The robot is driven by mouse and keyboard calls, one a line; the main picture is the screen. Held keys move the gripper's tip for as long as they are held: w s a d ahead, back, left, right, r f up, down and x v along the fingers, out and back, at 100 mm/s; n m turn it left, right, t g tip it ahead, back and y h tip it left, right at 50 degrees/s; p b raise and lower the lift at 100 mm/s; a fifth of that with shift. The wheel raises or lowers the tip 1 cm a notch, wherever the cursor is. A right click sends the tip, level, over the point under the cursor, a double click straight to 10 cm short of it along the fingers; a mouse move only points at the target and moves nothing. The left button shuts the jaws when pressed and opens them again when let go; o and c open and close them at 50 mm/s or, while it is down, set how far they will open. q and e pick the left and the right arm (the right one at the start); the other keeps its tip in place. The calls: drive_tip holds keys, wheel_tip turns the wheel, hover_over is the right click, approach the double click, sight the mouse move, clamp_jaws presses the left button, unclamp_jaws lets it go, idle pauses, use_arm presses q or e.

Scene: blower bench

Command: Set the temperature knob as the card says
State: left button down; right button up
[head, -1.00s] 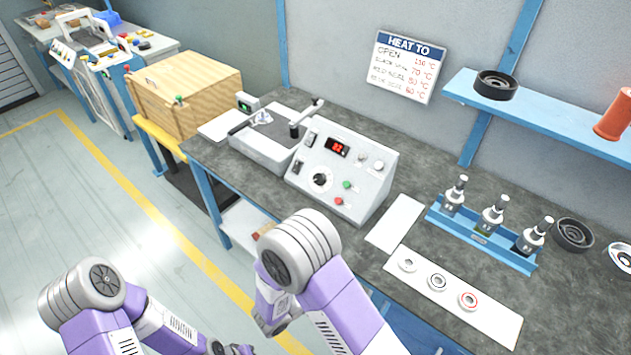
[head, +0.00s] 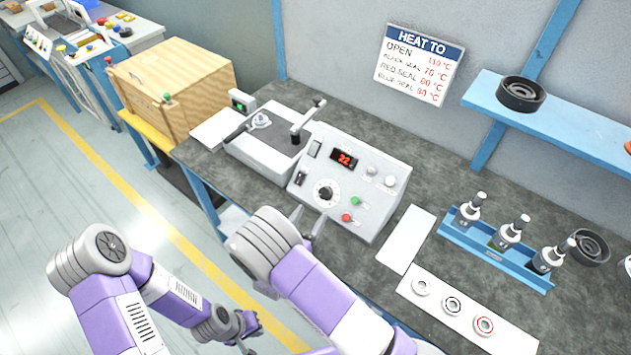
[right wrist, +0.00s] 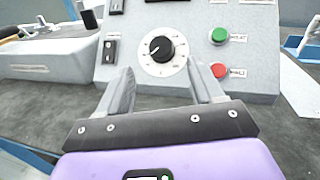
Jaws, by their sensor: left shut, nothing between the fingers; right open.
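The temperature knob (head: 325,191) is a black round knob on a white dial, on the sloped front of the grey control box (head: 375,215). In the right wrist view the knob (right wrist: 161,48) lies ahead of and between my finger tips, with its white pointer mark hard to read. My right gripper (head: 308,218) is open and empty, just short of the panel, apart from the knob. The red display (head: 344,158) seems to read 22. The card (head: 418,64) headed HEAT TO hangs on the wall; its small figures are blurred. My left gripper (head: 250,328) is shut and empty, low at the left.
A green button (head: 355,201) and a red button (head: 347,217) sit right of the knob. A grey unit with a lever (head: 262,150) stands left of the box. A blue rack of bottles (head: 490,255) and a white strip with rings (head: 465,315) lie to the right.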

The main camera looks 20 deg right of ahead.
sight(324, 194)
drive_tip(key=x, duration=0.7)
drive_tip(key=shift+w+d, duration=0.1)
drive_tip(key=shift+d, duration=0.05)
drive_tip(key=shift+c, duration=0.4)
drive_tip(key=shift+b, duration=0.3)
drive_tip(key=c, duration=1)
